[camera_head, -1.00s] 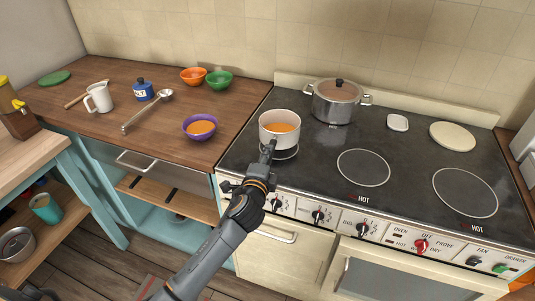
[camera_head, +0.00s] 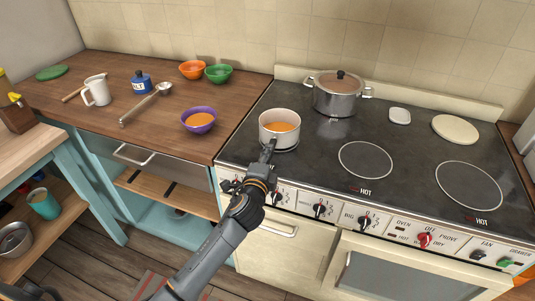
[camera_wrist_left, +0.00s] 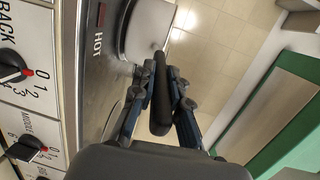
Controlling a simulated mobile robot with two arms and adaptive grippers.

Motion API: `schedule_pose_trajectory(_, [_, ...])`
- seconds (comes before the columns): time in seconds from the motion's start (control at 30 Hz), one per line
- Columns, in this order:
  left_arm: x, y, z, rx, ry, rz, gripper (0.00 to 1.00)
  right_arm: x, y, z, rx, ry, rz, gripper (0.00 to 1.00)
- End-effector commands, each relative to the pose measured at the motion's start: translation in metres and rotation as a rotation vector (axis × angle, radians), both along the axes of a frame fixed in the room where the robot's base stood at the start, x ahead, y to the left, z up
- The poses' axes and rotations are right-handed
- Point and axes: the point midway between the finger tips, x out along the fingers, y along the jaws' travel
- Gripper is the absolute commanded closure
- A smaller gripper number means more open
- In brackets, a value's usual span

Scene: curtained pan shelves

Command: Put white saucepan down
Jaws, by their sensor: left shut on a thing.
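My right gripper is not in view.
A lidded steel pot (camera_head: 336,97) stands right of the saucepan. A small white dish (camera_head: 400,116) and a pale round plate (camera_head: 455,129) lie farther right. The left counter holds a purple bowl (camera_head: 198,128), a ladle (camera_head: 140,106) and other items. The front burners are bare.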

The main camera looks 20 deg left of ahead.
Motion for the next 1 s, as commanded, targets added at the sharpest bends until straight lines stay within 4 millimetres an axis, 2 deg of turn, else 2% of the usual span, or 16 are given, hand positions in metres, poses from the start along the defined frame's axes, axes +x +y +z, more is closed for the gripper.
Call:
schedule_pose_trajectory(0.93, [0.0006,-0.0003,-0.0062,-0.001,-0.007,-0.002,1.00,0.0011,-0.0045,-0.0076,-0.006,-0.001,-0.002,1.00])
schedule_pose_trajectory(0.97, [0.0007,-0.0003,-0.0061,-0.001,-0.007,-0.002,0.83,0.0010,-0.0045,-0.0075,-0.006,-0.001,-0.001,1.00])
schedule_pose_trajectory(1.0, [0.0007,-0.0003,-0.0058,0.000,-0.007,-0.001,0.75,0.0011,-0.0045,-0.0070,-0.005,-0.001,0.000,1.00])
